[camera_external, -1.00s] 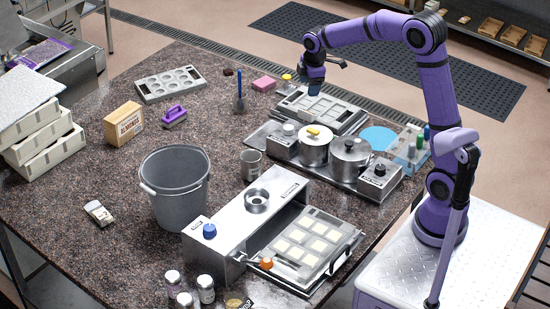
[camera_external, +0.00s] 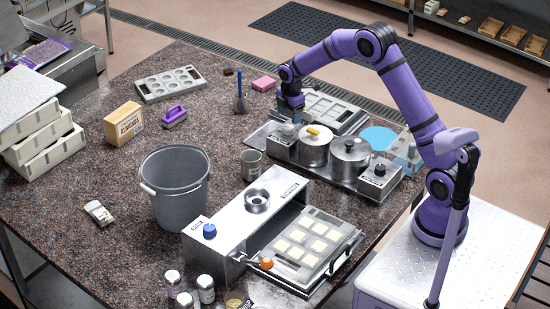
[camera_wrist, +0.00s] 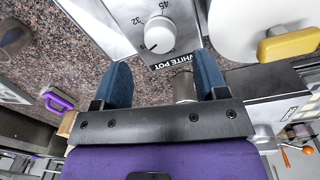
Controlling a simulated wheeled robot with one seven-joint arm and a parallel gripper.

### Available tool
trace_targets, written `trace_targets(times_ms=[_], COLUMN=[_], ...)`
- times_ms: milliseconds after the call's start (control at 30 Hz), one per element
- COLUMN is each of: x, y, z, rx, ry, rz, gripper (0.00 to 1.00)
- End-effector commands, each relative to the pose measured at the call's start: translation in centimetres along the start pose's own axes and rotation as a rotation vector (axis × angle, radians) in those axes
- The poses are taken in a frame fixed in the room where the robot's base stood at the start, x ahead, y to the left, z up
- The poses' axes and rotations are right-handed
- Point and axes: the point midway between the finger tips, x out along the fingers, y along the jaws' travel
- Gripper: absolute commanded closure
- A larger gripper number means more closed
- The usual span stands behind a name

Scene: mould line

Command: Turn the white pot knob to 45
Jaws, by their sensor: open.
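The white pot knob (camera_wrist: 160,35) is a round pale knob on a grey panel marked WHITE POT. Its dark pointer mark is at its lower left, and the numbers 32 and 45 are printed on the panel. In the external view the knob (camera_external: 288,130) sits on the control box left of the white pot (camera_external: 315,148), which has a yellow lid handle (camera_wrist: 290,45). My gripper (camera_external: 290,112) is above and behind the knob. Its blue fingers (camera_wrist: 160,62) are open and empty in the wrist view, with the knob beyond them, apart.
A second pot (camera_external: 350,160) stands right of the white pot, with another control box (camera_external: 380,180) holding a black knob. A metal cup (camera_external: 251,165) stands to the left. A mould tray (camera_external: 330,108) lies behind the pots. A grey bucket (camera_external: 175,190) stands further left.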

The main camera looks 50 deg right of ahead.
Motion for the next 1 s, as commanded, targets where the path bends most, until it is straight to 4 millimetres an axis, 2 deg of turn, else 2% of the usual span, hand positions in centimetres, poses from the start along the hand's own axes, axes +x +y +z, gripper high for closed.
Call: trace_targets(times_ms=[100,333,500,767,900,967,1000], x=[2.2,4.9,5.7,5.7,5.7,5.7,5.7], y=[0.0,0.0,0.0,0.0,0.0,0.0,0.0], z=[0.0,0.0,0.0,0.0,0.0,0.0,0.0], rx=[0.0,0.001,0.001,0.001,0.001,0.001,0.001], ry=[-0.001,-0.001,-0.001,-0.001,-0.001,-0.001,-0.001], rz=[-0.002,0.0,0.001,0.001,0.001,0.001,0.001], gripper=[0.33,0.33,0.33,0.33,0.66,0.79,0.83])
